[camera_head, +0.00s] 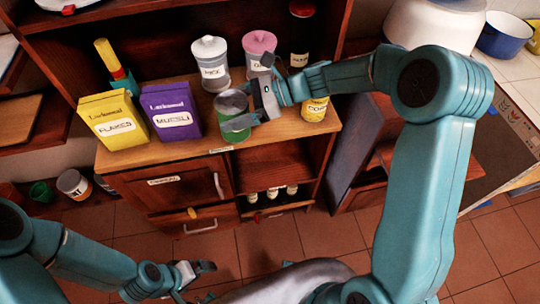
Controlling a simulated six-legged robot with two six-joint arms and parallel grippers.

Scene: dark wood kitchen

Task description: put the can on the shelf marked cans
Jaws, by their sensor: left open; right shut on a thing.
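A green can (235,134) with a grey top is at the front of the wooden counter, right of the purple muesli box. My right gripper (247,108) reaches in from the right and is shut on this can. I cannot tell whether the can still touches the counter. A yellow can (314,109) stands to the right, partly behind my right arm. My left gripper (197,275) is open and empty, low over the floor in front of the cabinet. No shelf label that I can read clearly as cans shows; a small label (163,181) is on the cabinet front.
A yellow flakes box (115,127) and a purple muesli box (172,112) stand left on the counter. Below is an open compartment (270,165). A dark panel (352,150) stands at its right.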

